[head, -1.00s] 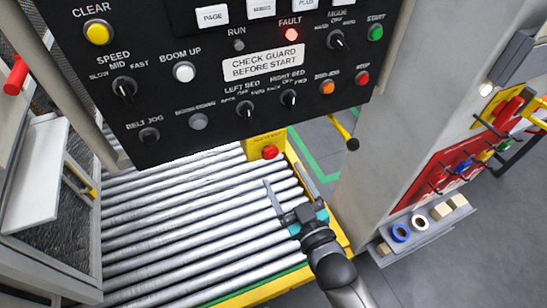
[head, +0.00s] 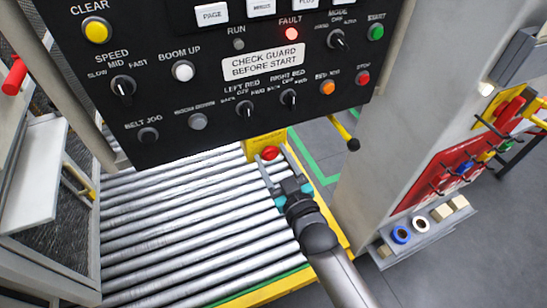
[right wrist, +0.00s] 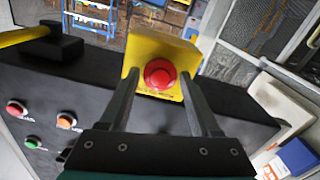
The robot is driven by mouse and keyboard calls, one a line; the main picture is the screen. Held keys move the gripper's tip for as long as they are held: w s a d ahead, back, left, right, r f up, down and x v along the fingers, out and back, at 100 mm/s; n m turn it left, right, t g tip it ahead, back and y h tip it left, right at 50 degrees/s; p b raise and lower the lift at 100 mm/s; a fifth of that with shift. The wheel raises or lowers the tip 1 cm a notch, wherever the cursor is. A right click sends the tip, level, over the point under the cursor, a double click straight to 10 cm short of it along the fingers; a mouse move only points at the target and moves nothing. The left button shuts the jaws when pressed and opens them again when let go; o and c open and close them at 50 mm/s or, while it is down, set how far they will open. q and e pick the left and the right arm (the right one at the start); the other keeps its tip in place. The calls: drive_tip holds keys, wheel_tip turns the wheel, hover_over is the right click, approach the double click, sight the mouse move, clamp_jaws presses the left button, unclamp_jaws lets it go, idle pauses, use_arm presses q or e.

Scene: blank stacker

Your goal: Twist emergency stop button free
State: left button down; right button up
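The emergency stop button (head: 270,153) is a red mushroom head on a yellow box (head: 262,142) below the control panel. In the right wrist view the red button (right wrist: 160,74) sits on the yellow plate (right wrist: 160,50), between and beyond the fingers. My right gripper (head: 272,165) is open, its fingers pointing at the button from the near side. In the right wrist view the gripper (right wrist: 155,95) has a finger on each side of the button. Whether the fingers touch it I cannot tell. My left gripper is not in view.
The black control panel (head: 150,105) hangs just above, with knobs and a lit red FAULT lamp (head: 291,33). The roller conveyor (head: 180,220) lies below. A grey pillar (head: 375,150) stands right of the gripper. A black-tipped yellow lever (head: 345,135) juts out near the box.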

clamp_jaws()
drive_tip(key=shift+m, duration=0.4)
drive_tip(key=shift+m+p, duration=0.5)
drive_tip(key=shift+m, duration=0.4)
drive_tip(key=shift+d+m+p, duration=0.1)
drive_tip(key=shift+m+p, duration=0.25)
drive_tip(key=shift+m, duration=1.15)
drive_tip(key=shift+o, duration=1.7)
unclamp_jaws()
